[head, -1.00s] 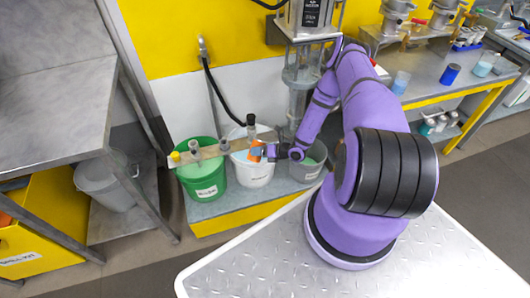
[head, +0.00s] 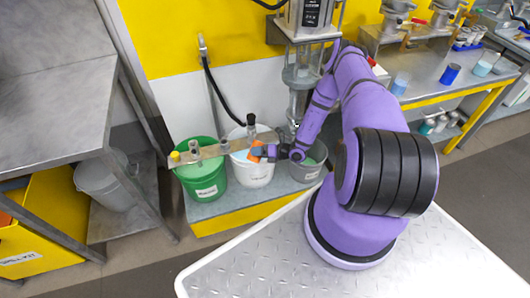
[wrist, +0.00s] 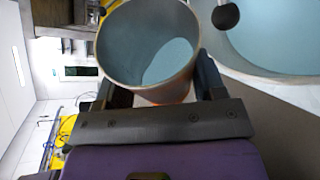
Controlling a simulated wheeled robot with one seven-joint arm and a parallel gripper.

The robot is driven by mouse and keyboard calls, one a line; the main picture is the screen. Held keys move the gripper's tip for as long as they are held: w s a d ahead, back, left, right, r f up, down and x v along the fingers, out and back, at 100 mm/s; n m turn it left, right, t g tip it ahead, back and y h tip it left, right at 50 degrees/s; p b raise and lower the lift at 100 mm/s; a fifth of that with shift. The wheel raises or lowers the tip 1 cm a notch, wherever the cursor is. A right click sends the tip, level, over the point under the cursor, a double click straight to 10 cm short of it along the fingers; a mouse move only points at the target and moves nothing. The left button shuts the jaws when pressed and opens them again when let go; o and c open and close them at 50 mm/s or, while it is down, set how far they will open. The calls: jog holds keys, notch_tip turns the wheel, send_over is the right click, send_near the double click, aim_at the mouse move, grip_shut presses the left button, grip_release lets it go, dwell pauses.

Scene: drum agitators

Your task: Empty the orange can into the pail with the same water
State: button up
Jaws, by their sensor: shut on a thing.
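The orange can (head: 256,153) is in my gripper (head: 266,153), above the right part of the white pail (head: 252,179). In the wrist view the can (wrist: 150,88) sits between both fingers of my gripper (wrist: 158,90), its pale blue-grey inside facing the camera. The can looks tilted; whether liquid is leaving it cannot be told. The white pail holds pale blue water, and a pail rim with pale blue inside fills the wrist view's upper right. A green pail (head: 203,188) stands left with pale green contents, a grey pail (head: 308,170) right. Pail labels are too small to read.
A bar (head: 210,152) with small knobs spans the green and white pails. A dark-topped rod (head: 251,128) rises at the white pail. A metal agitator frame (head: 302,75) stands behind. A steel table (head: 60,110) is left; cups stand on the right bench (head: 425,80).

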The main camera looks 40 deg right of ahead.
jog(key=shift+f+m+y, duration=0.35)
jog(key=shift+m+y, duration=0.05)
jog(key=shift+m, duration=0.2)
dwell(0.6)
jog(key=shift+r+m+y, duration=0.4)
jog(key=shift+r+m, duration=0.05)
jog(key=shift+m, duration=0.25)
dwell(0.5)
jog(key=shift+w+d+r+m+y+p, duration=0.3)
jog(key=shift+w+d+r+m+y, duration=0.1)
jog(key=shift+d+m, duration=0.25)
dwell(1.4)
jog(key=shift+w+d+r+m+y+p, duration=0.1)
jog(key=shift+d+r+m+y+p, duration=0.25)
jog(key=shift+m, duration=0.3)
dwell(1.3)
jog(key=shift+m, duration=0.3)
dwell(0.3)
jog(key=shift+a+r+n, duration=0.1)
jog(key=shift+a+n, duration=0.05)
jog(key=shift+n, duration=0.25)
jog(key=shift+s+a+f+n+h, duration=0.4)
jog(key=shift+a+f+n+h, duration=0.3)
jog(key=shift+n, duration=0.4)
jog(key=shift+f, duration=0.1)
